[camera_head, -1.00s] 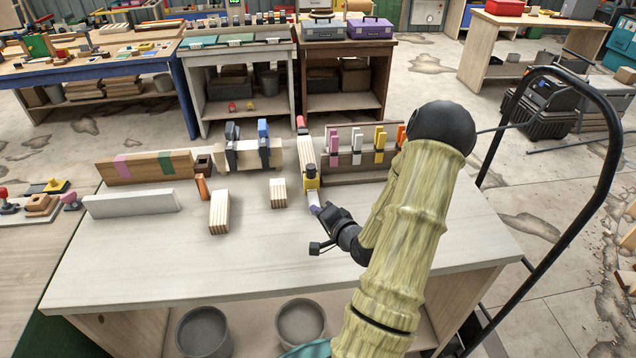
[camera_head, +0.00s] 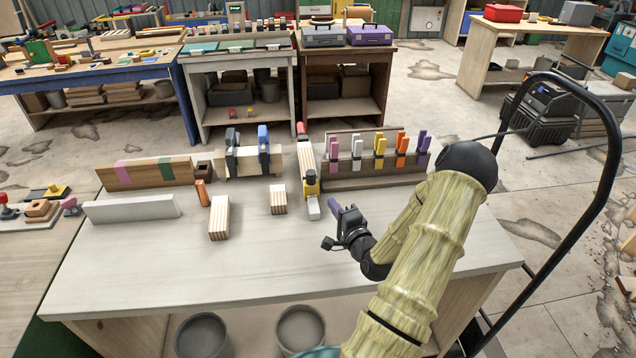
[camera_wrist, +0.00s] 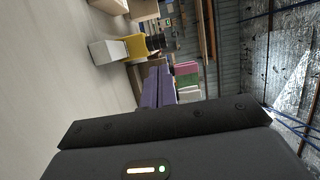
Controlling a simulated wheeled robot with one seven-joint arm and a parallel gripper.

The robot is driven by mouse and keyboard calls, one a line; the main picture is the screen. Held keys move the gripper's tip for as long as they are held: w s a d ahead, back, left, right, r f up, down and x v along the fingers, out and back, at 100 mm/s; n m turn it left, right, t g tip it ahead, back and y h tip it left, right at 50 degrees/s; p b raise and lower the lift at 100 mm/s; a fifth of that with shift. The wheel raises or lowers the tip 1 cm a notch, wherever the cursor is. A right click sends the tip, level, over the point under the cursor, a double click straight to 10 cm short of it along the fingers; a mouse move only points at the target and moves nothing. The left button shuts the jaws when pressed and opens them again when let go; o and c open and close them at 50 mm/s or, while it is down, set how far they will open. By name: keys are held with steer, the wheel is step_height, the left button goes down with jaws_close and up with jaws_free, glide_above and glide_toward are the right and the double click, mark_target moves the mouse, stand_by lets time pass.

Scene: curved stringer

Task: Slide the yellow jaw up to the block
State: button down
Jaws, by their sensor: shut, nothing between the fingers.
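The yellow jaw (camera_head: 312,188) stands on the bench near the front end of a clamp, with a dark knob on top. A pale grey end piece (camera_head: 313,209) sticks out in front of it. A striped wooden block (camera_head: 306,158) lies behind the jaw, with a red part (camera_head: 301,129) at its far end. I cannot tell whether jaw and block touch.
Two striped blocks (camera_head: 219,218) (camera_head: 278,199) stand left of the clamp. A rack of coloured clamps (camera_head: 379,160) stands behind and right of my gripper. The front of the bench is clear.

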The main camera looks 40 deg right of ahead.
mark_target(313, 178)
steer(key=p+x, duration=0.3)
steer(key=x, duration=0.6)
steer(key=shift+w+d+r, duration=0.1)
steer(key=shift+w, duration=0.25)
steer(key=shift+w+d, duration=0.15)
steer(key=shift+w, duration=0.2)
steer(key=shift+w+d+f, duration=0.1)
steer(key=shift+w+f, duration=0.1)
steer(key=shift+w, duration=0.05)
steer(key=shift+w+d+r+b, duration=0.1)
steer(key=shift+w+r+b, duration=0.05)
steer(key=shift+w+b, duration=0.25)
steer(key=shift+s, duration=0.5)
steer(key=b+v, duration=0.3)
steer(key=v, duration=1)
steer(key=shift+s, duration=0.1)
